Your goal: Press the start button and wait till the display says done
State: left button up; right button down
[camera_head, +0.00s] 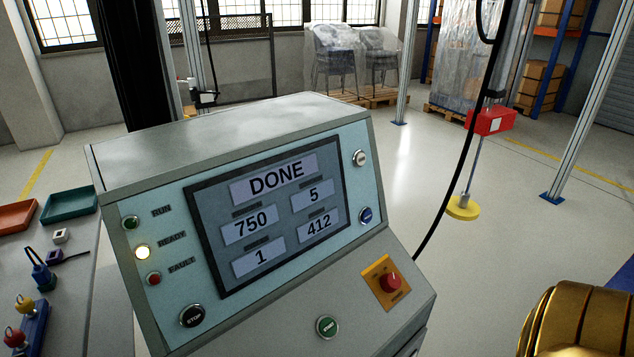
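The control console (232,150) stands in the middle of the head view. Its display (268,215) reads DONE at the top, with 750, 5, 1 and 412 below. The green start button (327,326) sits on the sloped lower panel, with nothing touching it. The black stop button (193,316) is at the lower left of the face. The READY lamp (142,252) is lit; the RUN lamp (130,222) and FAULT lamp (153,278) look unlit. Neither gripper is visible. A gold rounded part, possibly mine, shows at the lower right.
A red knob (390,281) on a yellow plate is right of the start button. A bench (75,275) at left holds green and orange trays and small parts. A black cable hangs right of the console. A yellow disc (463,208) hangs below a red block.

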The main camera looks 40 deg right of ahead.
aim_at(328, 326)
jog(key=z, duration=1.2)
